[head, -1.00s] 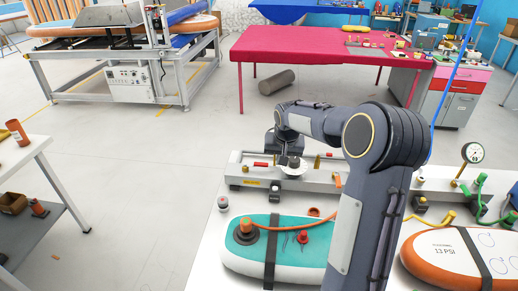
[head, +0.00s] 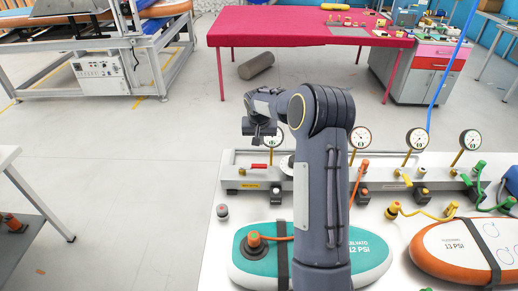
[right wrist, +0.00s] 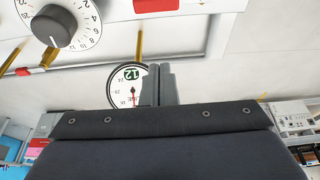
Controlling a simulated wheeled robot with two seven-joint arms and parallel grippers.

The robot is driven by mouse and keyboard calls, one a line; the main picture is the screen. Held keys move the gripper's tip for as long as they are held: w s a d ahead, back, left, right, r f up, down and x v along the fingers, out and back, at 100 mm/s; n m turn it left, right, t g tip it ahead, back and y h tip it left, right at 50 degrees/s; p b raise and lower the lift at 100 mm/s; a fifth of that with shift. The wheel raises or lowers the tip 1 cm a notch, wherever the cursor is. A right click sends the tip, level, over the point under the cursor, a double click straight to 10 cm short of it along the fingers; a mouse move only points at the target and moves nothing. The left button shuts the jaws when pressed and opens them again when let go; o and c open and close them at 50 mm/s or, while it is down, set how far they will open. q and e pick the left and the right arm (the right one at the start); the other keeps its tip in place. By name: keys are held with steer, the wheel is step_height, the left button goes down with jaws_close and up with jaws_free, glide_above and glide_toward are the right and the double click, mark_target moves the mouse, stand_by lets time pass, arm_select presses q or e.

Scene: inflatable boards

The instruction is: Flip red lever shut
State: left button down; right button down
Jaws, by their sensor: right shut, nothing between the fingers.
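A small red lever (head: 258,166) lies along the pale metal rail, left of a white dial partly hidden by my arm in the head view. My right gripper (head: 262,138) hangs above the rail near the lever, in front of a gauge, apart from the lever. In the right wrist view its fingers (right wrist: 159,85) are together and empty, with a gauge (right wrist: 127,88) behind them. That view shows a red bar (right wrist: 153,5) at the top edge and the dial (right wrist: 58,24) at upper left; a smaller red piece (right wrist: 22,71) lies below the dial. My left gripper is not in view.
Several gauges (head: 417,140) stand along the rail. A teal board (head: 360,256) and an orange-edged board (head: 458,250) lie on the white table before it, with hoses between. A red-covered table (head: 300,28) stands behind. Floor to the left is mostly clear.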

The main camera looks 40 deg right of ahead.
mark_target(253, 167)
step_height(253, 167, down, 8)
steer(key=b, duration=0.3)
steer(key=shift+s+a+f, duration=0.1)
steer(key=shift+s+f, duration=0.05)
steer(key=shift+f, duration=0.05)
steer(key=shift+s+a, duration=0.25)
steer(key=shift+s, duration=0.05)
steer(key=shift+w, duration=0.1)
